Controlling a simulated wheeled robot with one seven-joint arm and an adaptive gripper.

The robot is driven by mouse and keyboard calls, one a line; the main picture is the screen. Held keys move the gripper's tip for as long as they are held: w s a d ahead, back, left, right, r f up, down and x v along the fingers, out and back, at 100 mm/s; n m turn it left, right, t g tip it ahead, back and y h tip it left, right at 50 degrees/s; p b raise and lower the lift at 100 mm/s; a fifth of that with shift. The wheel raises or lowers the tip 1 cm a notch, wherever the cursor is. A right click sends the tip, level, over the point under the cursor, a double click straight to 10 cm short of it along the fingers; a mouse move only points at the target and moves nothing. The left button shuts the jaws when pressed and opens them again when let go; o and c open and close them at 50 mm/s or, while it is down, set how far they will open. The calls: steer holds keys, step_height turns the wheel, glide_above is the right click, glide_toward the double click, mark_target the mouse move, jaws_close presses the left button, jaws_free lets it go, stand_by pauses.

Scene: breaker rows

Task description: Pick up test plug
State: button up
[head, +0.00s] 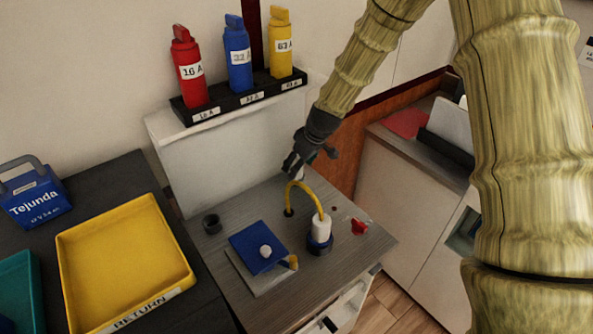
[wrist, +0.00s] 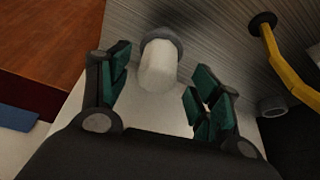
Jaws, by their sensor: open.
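My gripper (head: 292,164) is above the back of the grey counter in the head view, pointing down. In the wrist view its green-padded fingers (wrist: 158,84) are open on either side of a white rounded peg with a grey collar (wrist: 158,64). I cannot tell whether the fingers touch it. In the head view a small white piece (head: 300,173) shows beside the fingertips. A white plug (head: 320,227) with a yellow cable stands upright in a blue collar nearer the front. I cannot tell for sure which white piece is the test plug.
The yellow cable (head: 304,185) arches close below my gripper; it shows at right in the wrist view (wrist: 285,68). A blue-topped box (head: 257,243), a dark cup (head: 211,223) and a red piece (head: 359,227) sit on the counter. A yellow tray (head: 120,255) is left.

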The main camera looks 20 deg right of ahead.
steer(key=shift+f, duration=0.25)
steer(key=shift+w+a+f, duration=0.25)
steer(key=shift+w+f, duration=0.7)
steer(key=shift+f, duration=0.25)
steer(key=shift+s+r, duration=0.25)
steer(key=shift+s, duration=0.1)
steer(key=shift+s+r, duration=0.1)
steer(key=shift+c, duration=0.6)
steer(key=shift+w+f, duration=0.2)
steer(key=shift+w, duration=0.05)
steer(key=c, duration=1)
steer(key=shift+s+r, duration=0.1)
steer(key=shift+c, duration=0.4)
